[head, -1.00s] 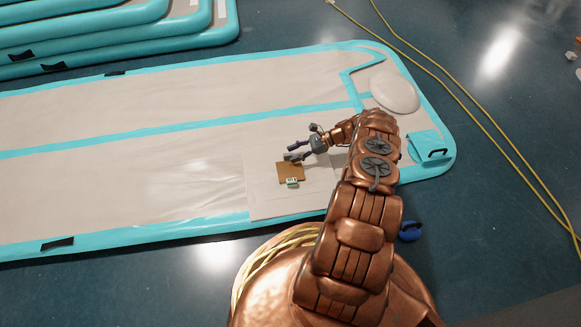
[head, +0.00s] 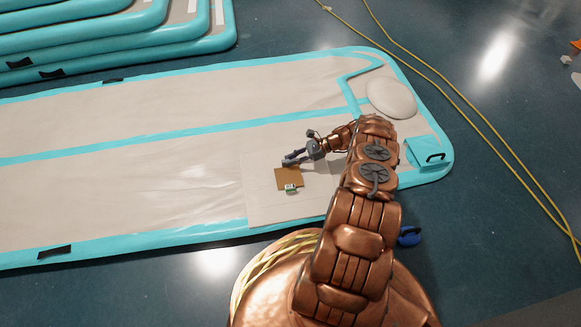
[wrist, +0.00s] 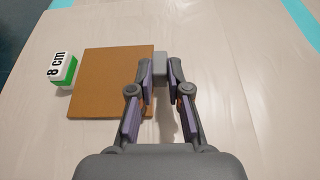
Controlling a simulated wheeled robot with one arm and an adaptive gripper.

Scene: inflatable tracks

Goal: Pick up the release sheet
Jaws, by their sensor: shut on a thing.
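The release sheet appears to be the flat brown square (head: 288,179) on a pale panel; it also shows in the wrist view (wrist: 105,85). A small grey tab-like block (wrist: 160,66) touches its right edge in the wrist view. My gripper (head: 287,162) is low over the sheet's far edge in the head view. In the wrist view its fingers (wrist: 160,80) are closed around the grey block, the left finger overlapping the sheet's edge. The sheet looks flat on the panel. How the block joins the sheet is hard to tell.
A green and white block marked 8 cm (wrist: 63,70) stands beside the sheet's left edge in the wrist view. The pale panel (head: 262,210) lies on the inflatable track (head: 100,185). A white dome (head: 391,97) and a turquoise box (head: 427,153) are at right.

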